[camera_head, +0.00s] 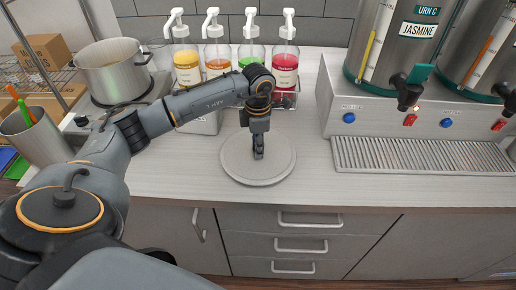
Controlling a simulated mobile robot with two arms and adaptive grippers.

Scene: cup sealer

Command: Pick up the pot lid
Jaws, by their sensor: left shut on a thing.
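The pot lid (236,163) is a round, flat grey disc near the front edge of the counter, in the middle of the head view. My left gripper (258,155) points down over its centre and is shut on the lid's handle, which the fingers mostly hide. I cannot tell whether the lid touches the counter. The pot (113,75) stands open on a burner at the back left. My right gripper is not in view.
Several pump bottles (220,62) stand in a rack behind the lid. Two urns (400,45) with taps stand at the right over a drip tray (425,156). A grey bin (38,135) is at the left. The counter (310,150) right of the lid is clear.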

